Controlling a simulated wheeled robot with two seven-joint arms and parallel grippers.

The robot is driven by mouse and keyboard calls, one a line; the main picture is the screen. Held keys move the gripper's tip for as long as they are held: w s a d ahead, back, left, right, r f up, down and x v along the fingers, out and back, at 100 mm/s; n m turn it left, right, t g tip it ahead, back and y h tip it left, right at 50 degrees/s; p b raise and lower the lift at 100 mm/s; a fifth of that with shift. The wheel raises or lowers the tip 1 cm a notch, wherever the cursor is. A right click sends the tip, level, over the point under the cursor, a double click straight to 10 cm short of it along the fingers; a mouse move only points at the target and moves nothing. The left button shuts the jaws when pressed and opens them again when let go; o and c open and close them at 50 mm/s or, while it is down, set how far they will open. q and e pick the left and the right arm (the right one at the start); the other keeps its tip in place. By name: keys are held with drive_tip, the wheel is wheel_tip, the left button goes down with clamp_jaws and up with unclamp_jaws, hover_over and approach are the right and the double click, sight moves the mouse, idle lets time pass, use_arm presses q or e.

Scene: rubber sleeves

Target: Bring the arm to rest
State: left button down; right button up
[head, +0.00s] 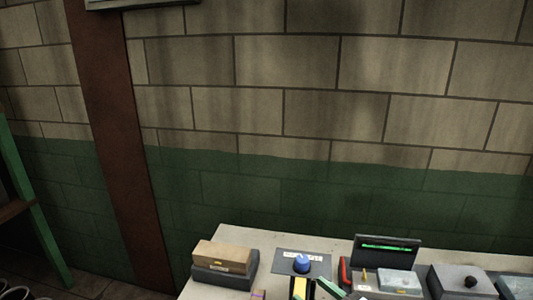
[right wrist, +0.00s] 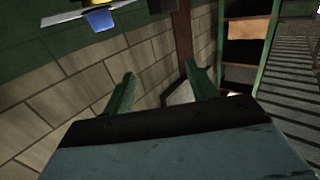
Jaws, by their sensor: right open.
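My right gripper (head: 327,286) shows only in part at the bottom edge of the head view, as a green finger in front of the table's items. The rest of the right arm is hidden below the head view. My left gripper is not in view.
A pale table (head: 290,236) carries a wooden block on a dark base (head: 222,258), a blue piece (head: 302,263), a dark panel with a green bar (head: 388,250) and grey boxes (head: 459,279). A green-framed rack (head: 28,205) stands left. A brown post (head: 115,130) runs up the wall.

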drive_tip(key=s+d+f+m+g+h, duration=0.2)
drive_tip(key=s+d+f+g+h, duration=0.15)
drive_tip(key=s, duration=0.45)
drive_tip(key=s+d+f+m+g+h, duration=0.2)
drive_tip(key=s+d+g+h, duration=0.15)
drive_tip(key=s, duration=0.55)
drive_tip(key=s+d+f+m+g+h, duration=0.2)
drive_tip(key=s+d+f+g+h, duration=0.15)
drive_tip(key=s, duration=0.45)
drive_tip(key=s+f+g+b, duration=0.2)
drive_tip(key=f+b, duration=0.8)
drive_tip(key=f, duration=2.5)
use_arm(q)
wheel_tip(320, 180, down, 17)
drive_tip(key=b, duration=0.7)
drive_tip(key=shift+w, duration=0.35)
use_arm(e)
drive_tip(key=s+d+f, duration=0.2)
drive_tip(key=s+f, duration=0.6)
drive_tip(key=f, duration=0.2)
drive_tip(key=s+d+f, duration=0.1)
drive_tip(key=s+f, duration=0.8)
drive_tip(key=f, duration=0.2)
drive_tip(key=shift+d+n, duration=0.4)
drive_tip(key=shift+s+f, duration=0.1)
